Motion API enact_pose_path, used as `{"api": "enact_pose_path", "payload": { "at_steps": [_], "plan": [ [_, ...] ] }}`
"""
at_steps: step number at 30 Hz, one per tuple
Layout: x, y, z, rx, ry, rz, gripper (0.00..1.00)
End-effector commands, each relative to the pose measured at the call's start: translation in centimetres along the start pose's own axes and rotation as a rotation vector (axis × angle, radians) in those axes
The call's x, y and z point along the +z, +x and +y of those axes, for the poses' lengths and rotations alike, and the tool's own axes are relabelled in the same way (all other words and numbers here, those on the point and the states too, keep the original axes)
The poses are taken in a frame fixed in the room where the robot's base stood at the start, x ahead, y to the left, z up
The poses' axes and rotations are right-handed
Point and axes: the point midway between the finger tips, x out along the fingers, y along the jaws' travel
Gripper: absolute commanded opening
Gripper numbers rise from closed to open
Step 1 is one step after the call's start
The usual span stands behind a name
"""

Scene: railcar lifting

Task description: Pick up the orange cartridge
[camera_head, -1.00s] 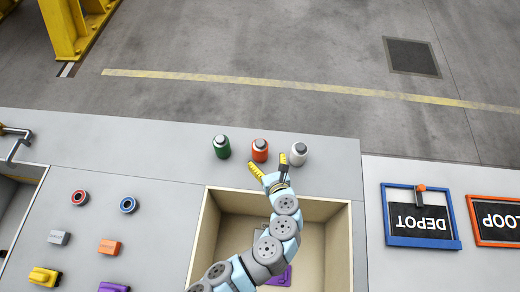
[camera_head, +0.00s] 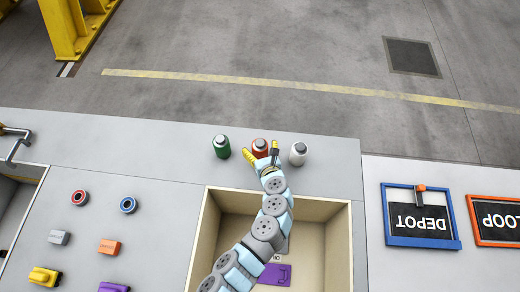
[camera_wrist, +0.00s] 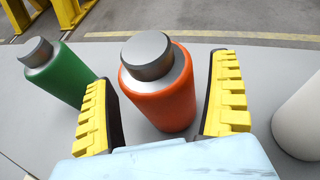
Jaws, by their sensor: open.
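The orange cartridge (camera_head: 260,150) stands upright on the grey bench top, with a grey metal cap. In the wrist view the orange cartridge (camera_wrist: 163,92) stands between the two yellow fingers of my gripper (camera_wrist: 166,105). The fingers are open, with a visible gap on each side of it. In the head view my gripper (camera_head: 266,153) partly hides the cartridge's lower part.
A green cartridge (camera_head: 221,147) stands to the left and a white cartridge (camera_head: 298,154) close to the right. An open wooden box (camera_head: 340,240) with a purple item (camera_head: 274,276) lies nearer. DEPOT (camera_head: 421,215) and LOOP (camera_head: 497,220) boards lie right.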

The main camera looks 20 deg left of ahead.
Motion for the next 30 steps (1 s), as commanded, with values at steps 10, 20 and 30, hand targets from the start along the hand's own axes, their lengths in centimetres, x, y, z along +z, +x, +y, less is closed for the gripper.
{"api": "enact_pose_path", "payload": {
  "at_steps": [10, 20, 30],
  "plan": [
    [0.0, 0.1, 0.0, -0.001, 0.001, 0.000, 0.63],
    [0.1, 0.1, 0.0, -0.001, 0.001, -0.001, 0.17],
    [2.0, -0.6, -0.1, -0.004, 0.003, -0.004, 0.17]
  ]
}}
